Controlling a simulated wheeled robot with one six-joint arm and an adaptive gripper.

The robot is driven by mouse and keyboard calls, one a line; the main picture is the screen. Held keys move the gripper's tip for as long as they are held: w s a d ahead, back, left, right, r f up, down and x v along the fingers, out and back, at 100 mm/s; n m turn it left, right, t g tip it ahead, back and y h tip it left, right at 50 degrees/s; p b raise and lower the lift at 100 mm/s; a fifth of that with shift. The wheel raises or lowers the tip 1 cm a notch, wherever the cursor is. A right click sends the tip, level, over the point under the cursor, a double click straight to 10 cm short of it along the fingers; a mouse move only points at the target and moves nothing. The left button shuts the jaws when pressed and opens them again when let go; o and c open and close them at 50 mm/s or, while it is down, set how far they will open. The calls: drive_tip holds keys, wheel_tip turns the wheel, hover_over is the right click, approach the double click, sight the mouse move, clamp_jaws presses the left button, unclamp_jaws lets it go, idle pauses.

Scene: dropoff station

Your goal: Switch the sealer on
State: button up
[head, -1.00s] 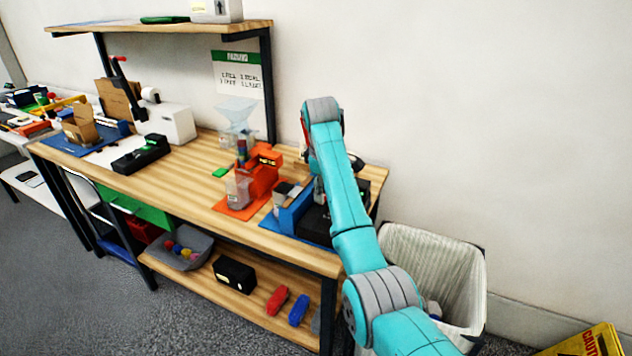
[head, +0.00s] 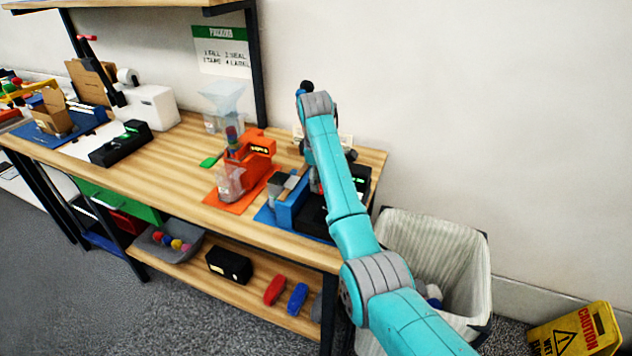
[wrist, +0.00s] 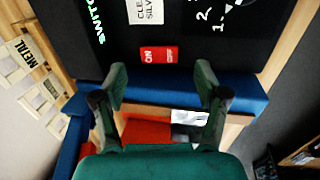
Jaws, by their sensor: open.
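A blue bar (wrist: 180,90) runs along that edge. My gripper (wrist: 162,75) is open and empty, its fingertips apart near the switch and over the blue bar. In the head view the black box (head: 312,218) and blue part (head: 291,208) stand at the bench's right end, partly hidden by my arm, which also hides most of my gripper.
An orange device (head: 250,155) with a clear container stands left of the blue part on the bench (head: 165,175). A lined bin (head: 440,250) stands right of the bench, and a yellow caution sign (head: 575,330) lies further right. Label cards (wrist: 20,60) show at the wrist view's left.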

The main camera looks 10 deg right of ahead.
drive_tip(key=shift+w+d+f, duration=0.1)
drive_tip(key=shift+w+f, duration=0.05)
drive_tip(key=shift+f, duration=0.6)
drive_tip(key=shift+w+d+f, duration=0.1)
drive_tip(key=shift+f, duration=0.6)
drive_tip(key=c, duration=1.2)
drive_tip(key=shift+o, duration=0.2)
drive_tip(key=shift+w+d+g+y, duration=0.15)
drive_tip(key=shift+g+y, duration=0.25)
drive_tip(key=shift+g, duration=0.2)
drive_tip(key=shift+w+g+y, duration=0.1)
drive_tip(key=shift+g+y, duration=0.3)
drive_tip(key=shift+g, duration=0.1)
